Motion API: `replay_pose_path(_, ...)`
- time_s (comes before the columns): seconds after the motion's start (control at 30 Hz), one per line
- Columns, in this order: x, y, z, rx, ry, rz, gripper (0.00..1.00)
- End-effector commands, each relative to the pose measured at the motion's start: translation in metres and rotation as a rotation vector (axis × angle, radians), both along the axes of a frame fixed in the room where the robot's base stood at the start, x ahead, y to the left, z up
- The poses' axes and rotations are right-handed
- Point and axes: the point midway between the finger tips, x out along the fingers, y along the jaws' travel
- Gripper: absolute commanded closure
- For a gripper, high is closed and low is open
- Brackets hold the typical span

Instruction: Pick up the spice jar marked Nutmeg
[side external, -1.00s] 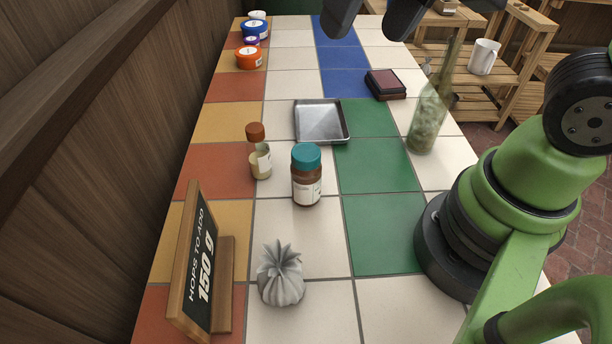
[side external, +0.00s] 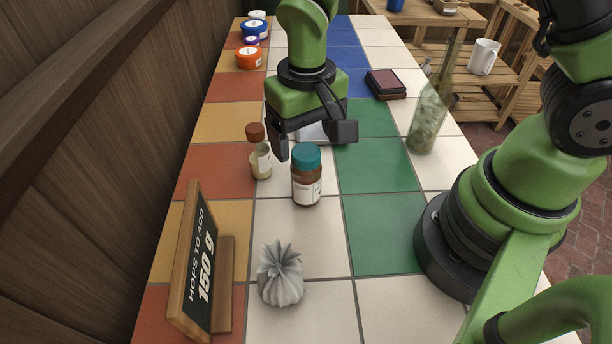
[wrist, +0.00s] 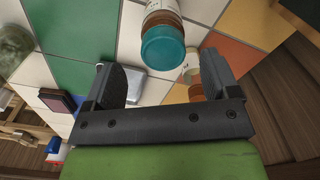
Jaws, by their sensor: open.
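A jar with a teal lid and brown contents (side external: 306,190) stands upright on the table; its label is too small to read. It also shows in the wrist view (wrist: 162,46), lid toward the camera, ahead of and between my fingers. A smaller jar with a red-brown lid and pale contents (side external: 261,165) stands to its left, its label also unreadable; the wrist view shows it (wrist: 191,70) near the right finger, partly hidden. I cannot tell which is Nutmeg. My gripper (side external: 314,142) is open and empty, above and just behind the teal-lidded jar in the side view.
A metal tray (side external: 309,134) lies mostly hidden behind my gripper. A tall glass bottle (side external: 428,115) and a dark box (side external: 386,84) are right. Tubs (side external: 249,58) are far left. Green tiles are clear.

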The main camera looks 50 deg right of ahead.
Motion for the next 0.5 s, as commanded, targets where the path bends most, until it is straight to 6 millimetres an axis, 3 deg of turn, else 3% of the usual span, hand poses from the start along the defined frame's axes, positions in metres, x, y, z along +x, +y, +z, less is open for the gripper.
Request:
replay_pose_path(0.23,-0.001,0.005,-0.036,-0.001,0.005,0.002,0.19)
replay_pose_path(0.5,0.000,0.005,-0.046,0.002,0.000,0.000,0.19)
